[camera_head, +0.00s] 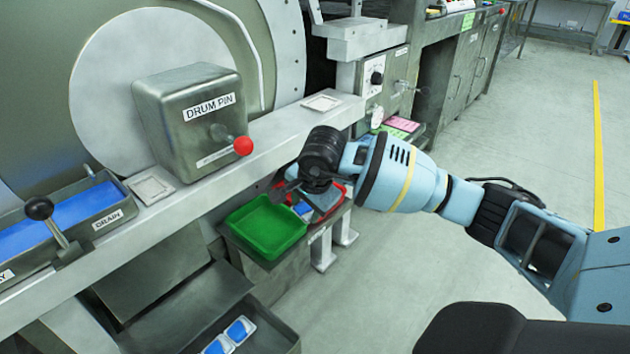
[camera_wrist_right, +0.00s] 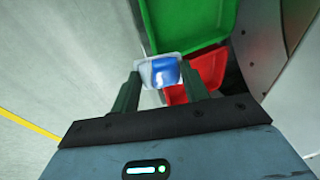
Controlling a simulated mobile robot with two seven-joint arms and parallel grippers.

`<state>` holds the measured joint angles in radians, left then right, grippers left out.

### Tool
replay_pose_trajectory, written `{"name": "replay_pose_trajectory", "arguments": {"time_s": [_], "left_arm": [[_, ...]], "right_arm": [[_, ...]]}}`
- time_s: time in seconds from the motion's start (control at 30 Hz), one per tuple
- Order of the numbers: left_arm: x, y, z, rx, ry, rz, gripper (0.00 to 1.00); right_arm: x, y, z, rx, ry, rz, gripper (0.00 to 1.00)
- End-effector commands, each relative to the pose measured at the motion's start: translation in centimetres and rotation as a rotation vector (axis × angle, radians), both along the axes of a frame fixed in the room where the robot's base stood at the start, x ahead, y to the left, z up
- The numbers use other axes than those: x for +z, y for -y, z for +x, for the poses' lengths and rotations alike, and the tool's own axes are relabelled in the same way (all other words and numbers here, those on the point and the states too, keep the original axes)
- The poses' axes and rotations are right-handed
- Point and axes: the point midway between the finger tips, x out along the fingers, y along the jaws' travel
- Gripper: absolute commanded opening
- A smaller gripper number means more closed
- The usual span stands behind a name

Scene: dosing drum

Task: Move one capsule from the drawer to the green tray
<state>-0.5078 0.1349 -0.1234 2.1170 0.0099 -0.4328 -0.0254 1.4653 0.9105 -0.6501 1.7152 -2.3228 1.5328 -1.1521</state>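The green tray (camera_head: 262,228) stands on a low metal shelf below the machine's ledge; it also shows at the top of the right wrist view (camera_wrist_right: 185,22). My right gripper (camera_wrist_right: 160,82) is shut on a white and blue capsule (camera_wrist_right: 162,71), held between its fingertips. The open drawer (camera_head: 278,338) at the bottom holds white and blue capsules (camera_head: 240,329). My left gripper is not in view.
A red tray (camera_head: 346,192) stands beside the green one, partly hidden by my right arm; it also shows in the wrist view (camera_wrist_right: 210,68). The DRUM PIN box (camera_head: 190,115) with its red knob and the ledge overhang the shelf. Open floor lies to the right.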

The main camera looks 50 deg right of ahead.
Motion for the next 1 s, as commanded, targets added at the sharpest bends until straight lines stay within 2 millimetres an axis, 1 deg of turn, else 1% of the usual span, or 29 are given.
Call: {"name": "replay_pose_trajectory", "arguments": {"time_s": [0.03,0.2,0.4,0.6,0.97,1.0], "left_arm": [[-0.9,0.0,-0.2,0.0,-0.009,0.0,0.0],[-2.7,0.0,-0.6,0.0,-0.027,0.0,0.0],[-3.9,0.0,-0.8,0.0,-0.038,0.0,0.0],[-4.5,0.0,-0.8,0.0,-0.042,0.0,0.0],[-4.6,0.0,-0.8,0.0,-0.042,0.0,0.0],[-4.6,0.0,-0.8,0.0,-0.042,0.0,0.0]], "right_arm": [[-0.7,-0.1,0.7,0.0,-0.001,0.002,0.4],[-1.5,-0.3,2.8,0.0,-0.001,0.003,0.4],[-2.7,-0.4,4.3,0.0,-0.002,0.001,0.4],[-3.5,-0.4,5.1,0.0,-0.001,0.001,0.4],[-3.6,-0.4,5.3,0.0,0.0,0.001,0.4],[-3.6,-0.4,5.3,0.0,0.0,0.001,0.49]]}}
